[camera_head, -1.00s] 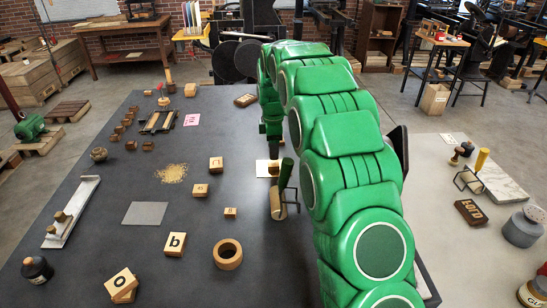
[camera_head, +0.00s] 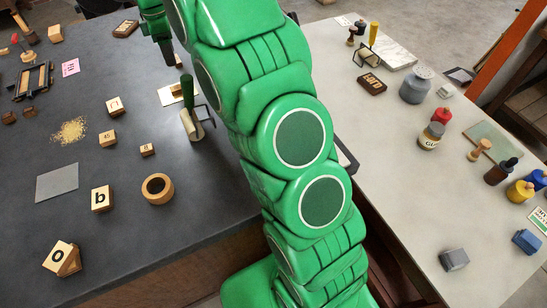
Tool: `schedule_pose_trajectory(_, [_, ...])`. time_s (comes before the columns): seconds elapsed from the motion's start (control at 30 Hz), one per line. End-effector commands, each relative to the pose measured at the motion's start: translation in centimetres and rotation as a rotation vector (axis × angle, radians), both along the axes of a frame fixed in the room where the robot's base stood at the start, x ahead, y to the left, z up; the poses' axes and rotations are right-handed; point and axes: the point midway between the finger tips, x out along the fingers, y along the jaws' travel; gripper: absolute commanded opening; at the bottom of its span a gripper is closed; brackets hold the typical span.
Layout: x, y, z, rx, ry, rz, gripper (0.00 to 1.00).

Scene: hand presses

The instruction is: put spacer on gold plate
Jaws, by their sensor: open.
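My gripper (camera_head: 167,57) is at the end of the green arm, near the top of the picture, pointing down over the dark table. It is open, but its fingertips are small and hard to make out. A pale gold plate (camera_head: 166,96) lies flat on the dark table below it, partly hidden by a roller with a green handle (camera_head: 188,92). I cannot tell for sure which thing is the spacer. A small dark brown piece shows beside the gripper, above the plate; whether it touches either is unclear.
A wooden ring (camera_head: 157,189), lettered blocks (camera_head: 102,198) and a grey sheet (camera_head: 57,183) lie on the dark table (camera_head: 120,240). A pale table (camera_head: 400,190) with bottles and a glue jar (camera_head: 431,135) stands to the right, across a gap. My arm hides the middle.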

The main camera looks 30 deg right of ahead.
Motion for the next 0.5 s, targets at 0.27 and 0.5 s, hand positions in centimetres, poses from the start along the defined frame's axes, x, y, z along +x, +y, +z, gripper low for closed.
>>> schedule_pose_trajectory(0.27, [-5.9, -1.8, 2.7, -0.007, 0.017, -0.189, 0.56])
schedule_pose_trajectory(0.5, [-10.5, -2.9, 4.1, -0.015, 0.033, -0.337, 0.56])
